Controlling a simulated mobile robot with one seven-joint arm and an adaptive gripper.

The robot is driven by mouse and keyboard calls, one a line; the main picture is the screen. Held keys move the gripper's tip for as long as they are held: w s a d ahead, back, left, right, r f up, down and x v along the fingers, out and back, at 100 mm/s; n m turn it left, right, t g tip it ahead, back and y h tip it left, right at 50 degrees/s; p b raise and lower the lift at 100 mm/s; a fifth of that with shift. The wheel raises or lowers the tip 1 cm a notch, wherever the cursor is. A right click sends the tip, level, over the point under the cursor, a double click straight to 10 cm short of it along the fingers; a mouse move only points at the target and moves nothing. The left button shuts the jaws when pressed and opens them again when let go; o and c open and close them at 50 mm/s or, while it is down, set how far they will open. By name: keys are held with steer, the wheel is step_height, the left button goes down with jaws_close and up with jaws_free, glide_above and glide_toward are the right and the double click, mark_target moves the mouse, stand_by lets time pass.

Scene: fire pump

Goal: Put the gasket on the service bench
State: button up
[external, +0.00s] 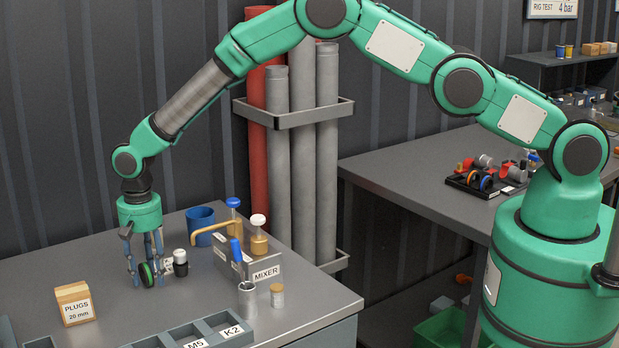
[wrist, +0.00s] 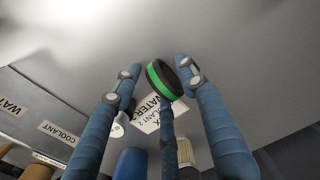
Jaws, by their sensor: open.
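A black ring with a green band, which appears to be the gasket (external: 146,274), stands on edge on the grey bench (external: 105,262) at left. My gripper (external: 146,280) points down over it, with its blue-grey fingers open around it. In the wrist view the ring (wrist: 164,80) sits between the fingertips of my gripper (wrist: 158,74), nearer the right one. A gap shows on the left side; contact on the right cannot be told. Another dark bench (external: 400,165) stands at right; no label shows which one is the service bench.
A white-and-black bottle (external: 180,263) stands just right of my gripper. A mixer caddy (external: 262,272), blue cup (external: 200,226) and metal cup (external: 247,300) are further right. A plugs box (external: 75,304) is front left, a compartment tray (external: 185,340) in front. The right bench holds a parts tray (external: 482,188).

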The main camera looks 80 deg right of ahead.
mark_target(147, 264)
step_height(147, 264, up, 12)
stand_by(0.6)
stand_by(0.7)
